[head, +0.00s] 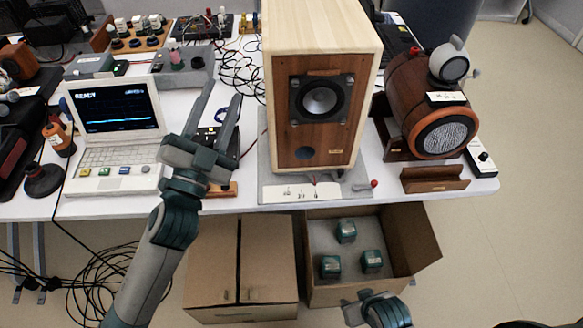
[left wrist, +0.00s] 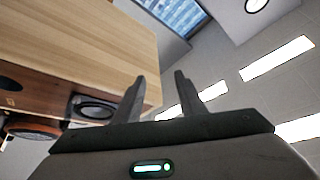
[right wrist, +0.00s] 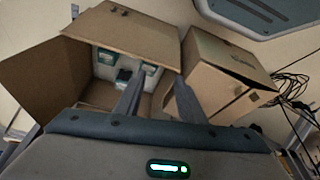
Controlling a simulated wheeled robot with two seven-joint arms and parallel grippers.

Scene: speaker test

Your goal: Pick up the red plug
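A small red plug (head: 374,183) shows in the head view at the front right of the grey base plate (head: 268,160) under the wooden speaker (head: 316,155). A short grey piece sits just left of it. My left gripper (head: 223,90) is raised in front of the table, left of the speaker, fingers apart and empty; the speaker's side fills part of the left wrist view, where the open fingers (left wrist: 160,75) show. My right gripper is low at the head view's bottom edge, its fingers hidden there. In the right wrist view its fingers (right wrist: 159,76) are apart and empty.
An open cardboard box (head: 415,245) with several teal blocks and a closed box (head: 240,280) stand below the table's front edge. A laptop-like device (head: 115,115) is at left. A barrel-shaped wooden device (head: 405,90) and a wooden stand (head: 435,180) are at right.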

